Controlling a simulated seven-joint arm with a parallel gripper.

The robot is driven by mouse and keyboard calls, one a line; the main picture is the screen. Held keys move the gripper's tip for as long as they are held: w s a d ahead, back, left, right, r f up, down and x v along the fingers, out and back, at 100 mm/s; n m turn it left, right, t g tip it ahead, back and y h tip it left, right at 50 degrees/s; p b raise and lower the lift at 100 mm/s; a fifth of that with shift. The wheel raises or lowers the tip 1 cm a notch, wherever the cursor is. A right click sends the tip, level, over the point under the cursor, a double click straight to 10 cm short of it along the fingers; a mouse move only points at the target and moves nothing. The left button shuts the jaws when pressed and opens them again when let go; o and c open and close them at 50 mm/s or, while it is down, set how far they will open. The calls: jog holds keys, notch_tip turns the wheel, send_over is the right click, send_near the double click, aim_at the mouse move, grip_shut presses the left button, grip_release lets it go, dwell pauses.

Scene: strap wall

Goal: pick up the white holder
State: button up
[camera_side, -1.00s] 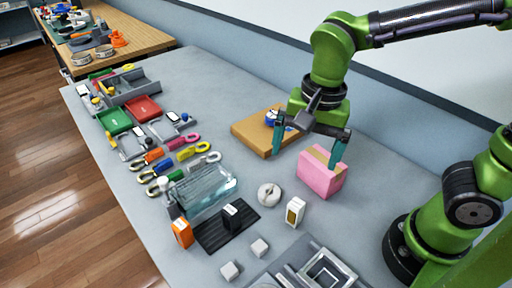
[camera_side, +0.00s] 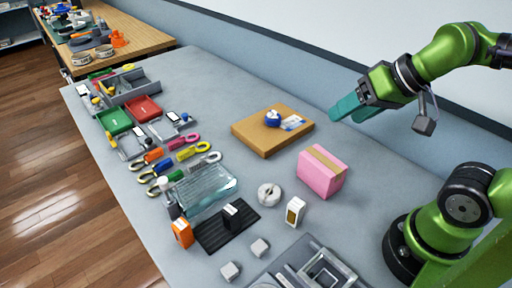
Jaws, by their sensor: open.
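I cannot tell for sure which thing is the white holder. A small upright white block-like item (camera_side: 295,211) with a darker face stands on the grey table, below the pink box. Small white flat pieces with dark faces, one of them a white piece (camera_side: 173,117), lie among the straps on the left. My gripper (camera_side: 346,114) has teal fingers and is open and empty. It is raised above the back right of the table, tilted and pointing left, well apart from all these items.
A pink box (camera_side: 322,174) and a brown board (camera_side: 258,138) with a blue item (camera_side: 272,119) lie mid-table. A round grey-white disc (camera_side: 269,195), a clear tray (camera_side: 205,190) and a black mat (camera_side: 225,232) are nearby. Several coloured straps fill the left. The far middle of the table is clear.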

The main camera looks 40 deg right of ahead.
jog(key=shift+a, duration=0.1)
jog(key=n+g+h, duration=0.1)
jog(key=n+g, duration=0.5)
jog(key=g, duration=0.1)
send_over(295, 212)
jog(key=d, duration=0.2)
notch_tip(295, 212, down, 7)
jog(key=shift+h, duration=0.5)
jog(key=f, duration=1.1)
jog(key=shift+w+a, duration=0.1)
jog(key=shift+w, duration=0.3)
jog(key=shift+a+f, duration=0.2)
jog(key=shift+f, duration=2.8)
jog(key=shift+c, duration=0.4)
jog(key=c, duration=1)
jog(key=shift+r, duration=0.1)
jog(key=shift+c, duration=0.2)
